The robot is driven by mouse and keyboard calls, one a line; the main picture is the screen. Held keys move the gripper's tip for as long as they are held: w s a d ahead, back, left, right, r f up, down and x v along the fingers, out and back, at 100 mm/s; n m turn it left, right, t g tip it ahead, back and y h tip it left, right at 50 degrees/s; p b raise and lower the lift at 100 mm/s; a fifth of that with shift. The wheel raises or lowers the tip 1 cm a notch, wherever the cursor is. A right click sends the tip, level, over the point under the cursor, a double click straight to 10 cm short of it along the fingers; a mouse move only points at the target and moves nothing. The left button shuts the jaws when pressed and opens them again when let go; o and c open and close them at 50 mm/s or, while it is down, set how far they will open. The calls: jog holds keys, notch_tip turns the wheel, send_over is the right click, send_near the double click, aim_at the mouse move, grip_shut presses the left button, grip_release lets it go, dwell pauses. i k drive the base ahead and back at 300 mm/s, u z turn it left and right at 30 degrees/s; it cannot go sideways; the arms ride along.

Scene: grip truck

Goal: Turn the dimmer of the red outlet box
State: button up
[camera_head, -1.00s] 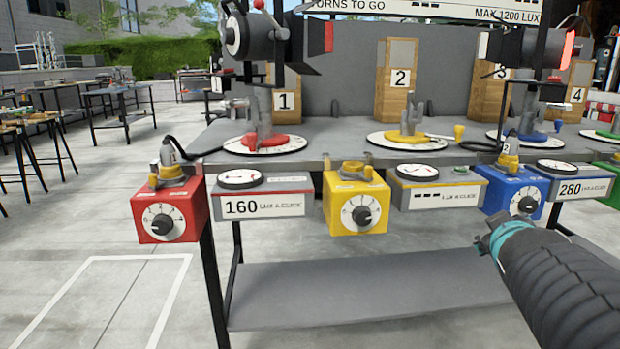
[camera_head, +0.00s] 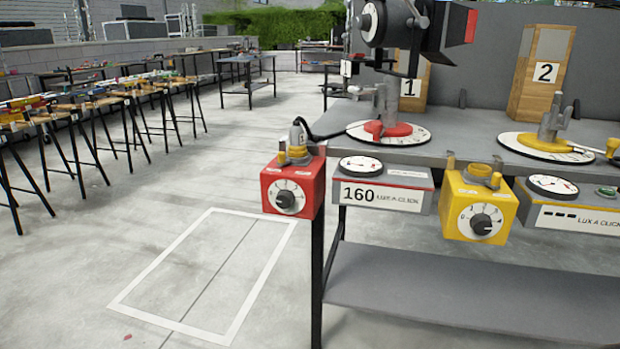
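The red outlet box (camera_head: 293,187) hangs at the left front corner of the grey workbench. Its dimmer is a dark round knob (camera_head: 286,199) on a white dial on the front face. A grey plug (camera_head: 298,136) with a dark cable sits on top of the box. To its right is a meter box (camera_head: 382,186) reading 160 lux a click. My gripper is not in view.
A yellow outlet box (camera_head: 480,207) hangs further right on the workbench (camera_head: 470,137). A lower shelf (camera_head: 450,292) is under the bench. A white-outlined rectangle (camera_head: 212,270) marks clear floor at left. Rows of tables (camera_head: 85,112) stand at far left.

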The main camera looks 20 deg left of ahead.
aim_at(285, 199)
jog(key=u, duration=1.6)
jog(key=k, duration=0.45)
jog(key=u, duration=0.8)
